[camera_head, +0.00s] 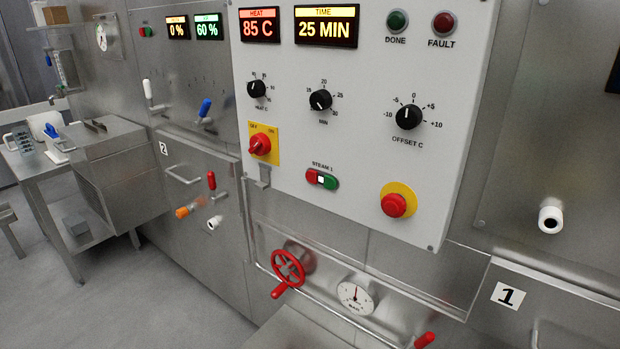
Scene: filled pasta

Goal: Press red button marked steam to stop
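The white control panel (372,138) fills the upper middle of the head view. Low on it, under the label STEAM 1, is a small button unit with a red button (312,176) at its left end, a white centre and a green button (330,182) at its right end. Whether the red button is pressed in cannot be told. A larger red mushroom button (394,205) on a yellow disc sits to the lower right. A red rotary switch (260,145) on a yellow plate is to the upper left. Neither of my grippers is in view.
Below the panel, a red handwheel (288,268), a round gauge (356,295) and a metal rail project from the steel front. A steel table (36,165) stands at the left. The space before the panel is clear.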

